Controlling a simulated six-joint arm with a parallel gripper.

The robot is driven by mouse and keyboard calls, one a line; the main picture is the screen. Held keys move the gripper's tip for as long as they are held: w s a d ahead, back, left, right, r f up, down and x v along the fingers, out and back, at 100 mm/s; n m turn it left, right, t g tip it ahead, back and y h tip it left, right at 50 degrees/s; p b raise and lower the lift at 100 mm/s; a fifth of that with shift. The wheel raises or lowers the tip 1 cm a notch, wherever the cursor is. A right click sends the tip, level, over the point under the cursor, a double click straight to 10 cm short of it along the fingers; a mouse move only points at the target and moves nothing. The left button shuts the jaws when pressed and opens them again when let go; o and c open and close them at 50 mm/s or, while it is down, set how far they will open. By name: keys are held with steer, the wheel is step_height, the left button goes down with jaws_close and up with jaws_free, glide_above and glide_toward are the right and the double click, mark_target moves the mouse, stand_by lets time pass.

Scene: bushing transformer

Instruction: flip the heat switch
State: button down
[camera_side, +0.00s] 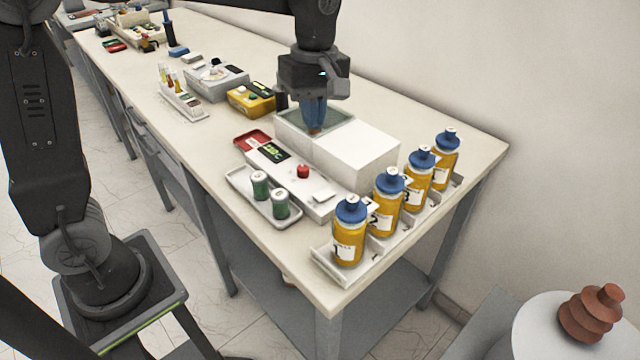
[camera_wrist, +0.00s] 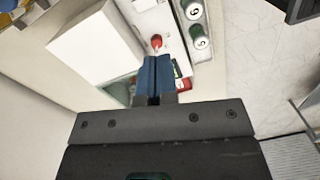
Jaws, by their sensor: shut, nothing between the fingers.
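The white device has a white block (camera_side: 357,152), a grey-green glassy plate (camera_side: 345,116) and a front panel. A small red knob (camera_side: 302,171) stands on the panel, and seems to be the heat switch; it also shows in the wrist view (camera_wrist: 156,41). A dark display with green digits (camera_side: 272,152) sits left of it. My gripper (camera_side: 314,131) is shut and empty, pointing down above the plate, behind the panel and apart from the knob. In the wrist view its blue fingers (camera_wrist: 157,60) end just below the knob in the picture. The knob's position cannot be read.
Several orange bottles with blue caps (camera_side: 388,195) stand in a rack at the right. Two green-labelled jars (camera_side: 269,192) sit in a tray before the panel. A red tray (camera_side: 252,140) and a yellow box (camera_side: 250,100) lie to the left.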

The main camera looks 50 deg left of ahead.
steer(key=w+f+n, duration=0.2)
steer(key=g, duration=0.1)
glide_toward(319, 195)
steer(key=shift+n, duration=0.3)
steer(key=f, duration=0.5)
steer(key=s+f, duration=0.1)
steer(key=f, duration=0.1)
steer(key=shift+s+f, duration=0.1)
steer(key=shift+f, duration=0.15)
steer(key=shift+f, duration=0.1)
